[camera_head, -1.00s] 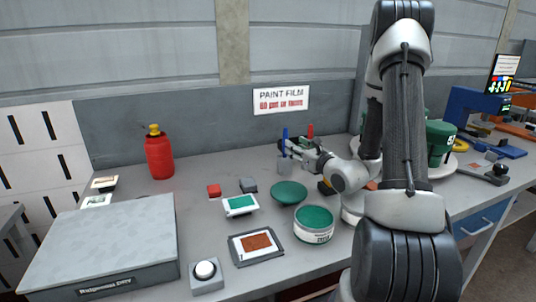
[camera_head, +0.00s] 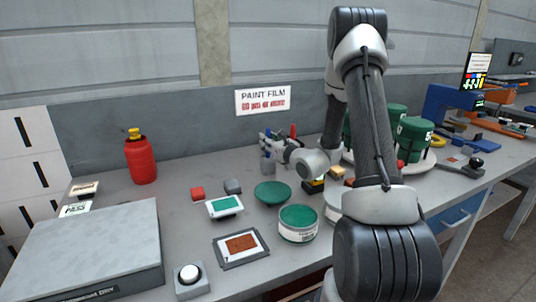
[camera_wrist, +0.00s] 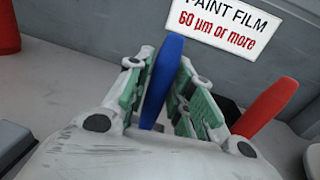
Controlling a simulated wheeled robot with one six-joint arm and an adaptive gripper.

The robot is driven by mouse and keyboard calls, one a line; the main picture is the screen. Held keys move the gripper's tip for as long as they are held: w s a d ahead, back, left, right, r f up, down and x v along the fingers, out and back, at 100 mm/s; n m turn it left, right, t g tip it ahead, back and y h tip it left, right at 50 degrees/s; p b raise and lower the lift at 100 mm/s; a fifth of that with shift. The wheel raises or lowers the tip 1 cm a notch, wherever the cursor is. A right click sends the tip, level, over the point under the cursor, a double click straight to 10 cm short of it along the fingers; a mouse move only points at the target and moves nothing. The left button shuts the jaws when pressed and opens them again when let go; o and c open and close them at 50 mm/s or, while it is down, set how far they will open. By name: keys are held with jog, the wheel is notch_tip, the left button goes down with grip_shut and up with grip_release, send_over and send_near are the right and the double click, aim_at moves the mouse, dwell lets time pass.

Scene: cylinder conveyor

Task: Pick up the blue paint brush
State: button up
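The blue paint brush (camera_head: 268,134) stands upright at a small grey holder (camera_head: 268,162) near the back of the table. In the wrist view its blue handle (camera_wrist: 163,78) is between the two green-padded fingers of my gripper (camera_wrist: 165,90) and leans slightly. The fingers are close to the handle on both sides; I cannot tell whether both pads press on it. In the head view my gripper (camera_head: 272,142) is at the brush from the right. The brush's lower end is hidden in the wrist view.
A red brush (camera_head: 293,130) stands just right, also in the wrist view (camera_wrist: 268,106). A green dish (camera_head: 273,193), an open paint can (camera_head: 298,222) and a sample card (camera_head: 224,205) lie in front. A red bottle (camera_head: 140,160) stands left; green cans (camera_head: 413,138) stand right.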

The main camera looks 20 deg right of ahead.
grip_shut()
notch_tip(320, 180, up, 10)
jog(key=shift+r, duration=0.1)
dwell(0.5)
dwell(2.1)
